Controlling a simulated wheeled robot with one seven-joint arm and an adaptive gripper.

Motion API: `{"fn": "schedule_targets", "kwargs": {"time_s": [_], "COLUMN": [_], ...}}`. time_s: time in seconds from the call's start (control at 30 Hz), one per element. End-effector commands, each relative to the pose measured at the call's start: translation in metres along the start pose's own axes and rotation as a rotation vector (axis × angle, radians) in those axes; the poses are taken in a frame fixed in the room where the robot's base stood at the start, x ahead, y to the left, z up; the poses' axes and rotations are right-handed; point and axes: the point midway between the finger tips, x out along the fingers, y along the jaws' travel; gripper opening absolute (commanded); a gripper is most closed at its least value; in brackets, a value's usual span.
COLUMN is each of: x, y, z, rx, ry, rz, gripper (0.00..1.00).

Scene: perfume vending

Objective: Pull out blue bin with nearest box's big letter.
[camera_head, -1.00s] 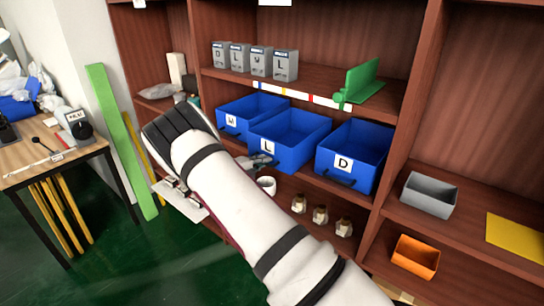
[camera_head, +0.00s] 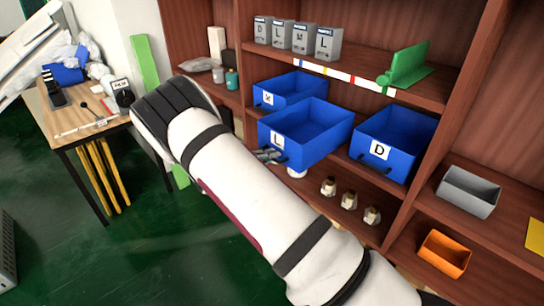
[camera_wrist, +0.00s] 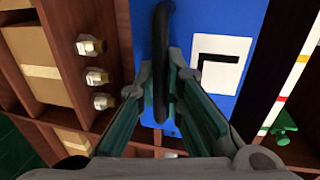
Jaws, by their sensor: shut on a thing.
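The blue bin labelled L (camera_head: 308,132) is the middle of three blue bins and juts out of the shelf past the other two. Several grey boxes stand in a row on the shelf above. The rightmost and nearest grey box (camera_head: 328,44) shows a big L.
A blue bin with a hard-to-read label (camera_head: 290,88) stands left, and blue bin D (camera_head: 394,140) stands close on the right. Small bottles (camera_head: 349,201) stand on the shelf below. A green holder (camera_head: 405,68) sits above. Green floor (camera_head: 150,250) is open at lower left.

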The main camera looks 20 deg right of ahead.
Motion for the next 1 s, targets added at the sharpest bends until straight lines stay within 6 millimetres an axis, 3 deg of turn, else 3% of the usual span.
{"fn": "schedule_targets", "kwargs": {"time_s": [0.03, 0.07, 0.1, 0.47, 0.57, 1.0], "x": [-0.001, -0.001, -0.001, -0.004, -0.014, -0.098], "y": [0.001, 0.001, 0.001, 0.000, 0.000, 0.000], "z": [0.001, 0.001, 0.001, 0.001, 0.002, 0.002], "rx": [0.000, 0.000, 0.000, 0.000, 0.000, 0.000], "ry": [-0.003, -0.003, -0.003, -0.003, -0.004, -0.006], "rz": [0.002, 0.002, 0.002, 0.001, 0.002, 0.002], "gripper": [0.00, 0.15, 0.18, 0.18, 0.18, 0.18]}}
